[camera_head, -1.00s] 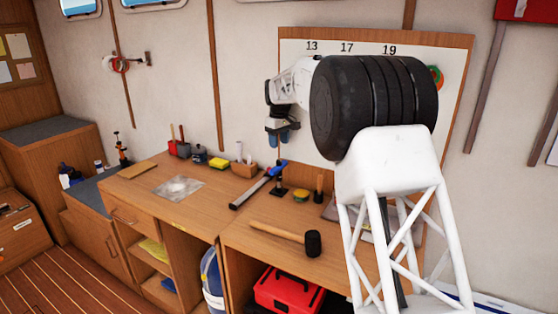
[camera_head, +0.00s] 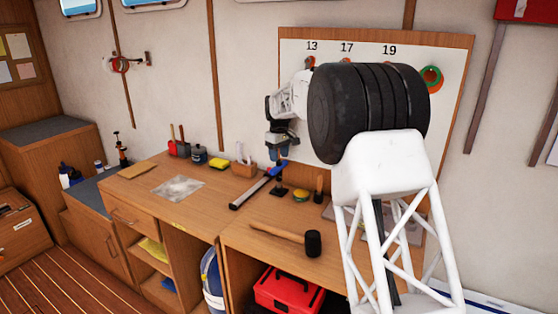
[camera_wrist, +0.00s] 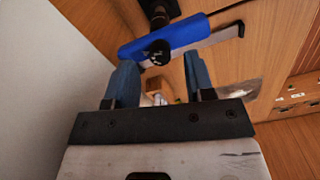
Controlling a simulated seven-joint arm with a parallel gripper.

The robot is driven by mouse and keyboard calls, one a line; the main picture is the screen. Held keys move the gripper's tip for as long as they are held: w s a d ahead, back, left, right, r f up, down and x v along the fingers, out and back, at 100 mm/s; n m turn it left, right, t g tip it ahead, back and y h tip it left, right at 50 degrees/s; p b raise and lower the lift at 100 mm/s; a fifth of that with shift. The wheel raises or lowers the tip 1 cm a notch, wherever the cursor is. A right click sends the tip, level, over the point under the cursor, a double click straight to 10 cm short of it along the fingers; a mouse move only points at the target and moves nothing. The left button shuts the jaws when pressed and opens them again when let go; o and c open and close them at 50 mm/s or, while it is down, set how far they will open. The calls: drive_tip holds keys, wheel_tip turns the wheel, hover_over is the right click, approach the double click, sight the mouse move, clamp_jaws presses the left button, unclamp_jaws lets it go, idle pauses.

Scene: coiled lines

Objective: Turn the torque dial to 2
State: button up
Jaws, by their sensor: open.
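A device with a blue body (camera_head: 272,174) and a long silver bar lies on the workbench near its back edge. In the wrist view the blue body (camera_wrist: 190,35) carries a round black knob (camera_wrist: 158,52), which looks like the dial. No numbers or pointer on it can be read. My gripper (camera_head: 278,157) hangs just above the blue end, with its blue fingers pointing down. In the wrist view my gripper (camera_wrist: 161,63) is open, and the knob shows in the gap between the fingertips. I cannot tell whether either finger touches it.
A mallet (camera_head: 285,234) lies in front on the bench (camera_head: 200,212). A yellow-topped tin (camera_head: 300,194) and a small upright tool (camera_head: 319,187) stand to the right. A wooden holder (camera_head: 243,169) stands behind left. The white board (camera_head: 410,150) is close behind my arm.

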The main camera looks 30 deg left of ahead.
sight(279, 163)
drive_tip(key=shift+f, duration=1.15)
clamp_jaws()
